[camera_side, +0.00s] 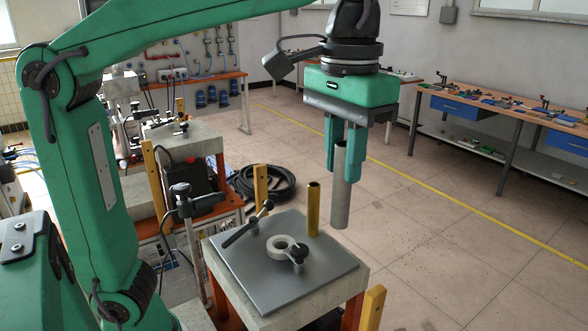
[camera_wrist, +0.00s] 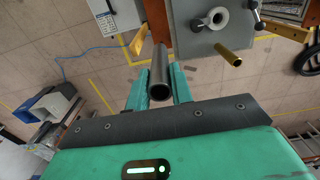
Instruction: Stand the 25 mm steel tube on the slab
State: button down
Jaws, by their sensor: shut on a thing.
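A grey steel tube (camera_side: 341,205) is held upright in my gripper (camera_side: 344,162), its lower end hanging in the air. My gripper's green fingers are shut on it; the wrist view shows the tube (camera_wrist: 160,78) between them (camera_wrist: 160,92), its open near end facing the camera. The grey slab (camera_side: 250,283) lies in front of and left of the tube in the side view. In the wrist view the slab (camera_wrist: 196,48) is right of the tube, and the tube appears beside its edge. How high the tube hangs above the slab is hard to tell.
A brass-coloured tube (camera_side: 313,208) stands on the slab's back edge, near the held tube. A pale ring (camera_side: 280,247) and dark clamp handles (camera_side: 248,226) also occupy the slab. Yellow posts (camera_side: 372,308) rise by the stand. The slab's front left is clear.

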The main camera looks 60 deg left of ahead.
aim_at(344, 194)
jog(key=shift+s+d+f, duration=0.1)
jog(key=shift+d+f, duration=0.15)
jog(key=shift+f, duration=0.25)
jog(key=shift+s+d+f, duration=0.1)
jog(key=shift+d+f, duration=0.1)
jog(key=shift+f, duration=0.25)
jog(key=shift+w+f, duration=0.1)
jog(key=shift+f, duration=1.45)
jog(key=w+a+f, duration=0.8)
jog(key=f, duration=0.3)
jog(key=shift+w, duration=0.25)
jog(key=c, duration=1.2)
grip_release()
jog(key=shift+c, duration=0.2)
jog(key=shift+r, duration=0.15)
notch_tip(344, 194, up, 12)
